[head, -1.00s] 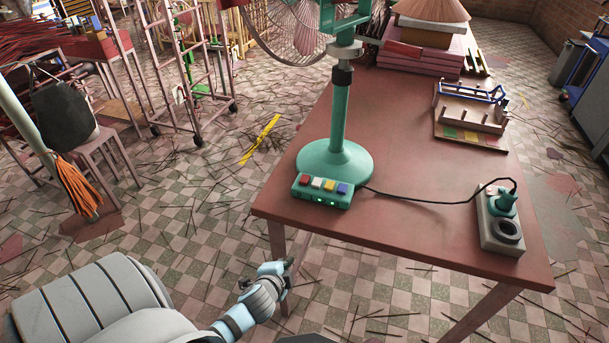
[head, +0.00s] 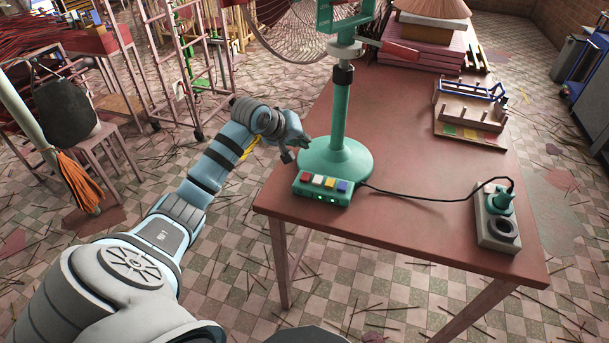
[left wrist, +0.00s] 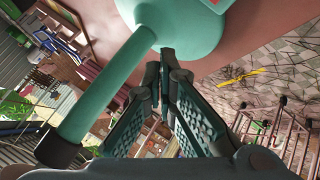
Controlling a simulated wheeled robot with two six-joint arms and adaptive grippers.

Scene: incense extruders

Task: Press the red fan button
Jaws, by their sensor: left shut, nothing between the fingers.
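The green fan (head: 342,120) stands on the red-brown table, its round base near the table's left edge. A control box (head: 322,195) at the front of the base carries a row of red, white, yellow and blue buttons. The red button (head: 305,177) is the leftmost one. My left gripper (head: 289,155) is shut and empty, just left of the fan base and behind the red button. In the left wrist view the shut fingers (left wrist: 165,62) point toward the green base (left wrist: 185,25). My right gripper is not in view.
A black cord (head: 420,199) runs from the control box to a socket block (head: 497,220) at the table's right. A wooden rack (head: 470,108) and pink boxes (head: 425,62) stand farther back. The table's front middle (head: 390,225) is clear.

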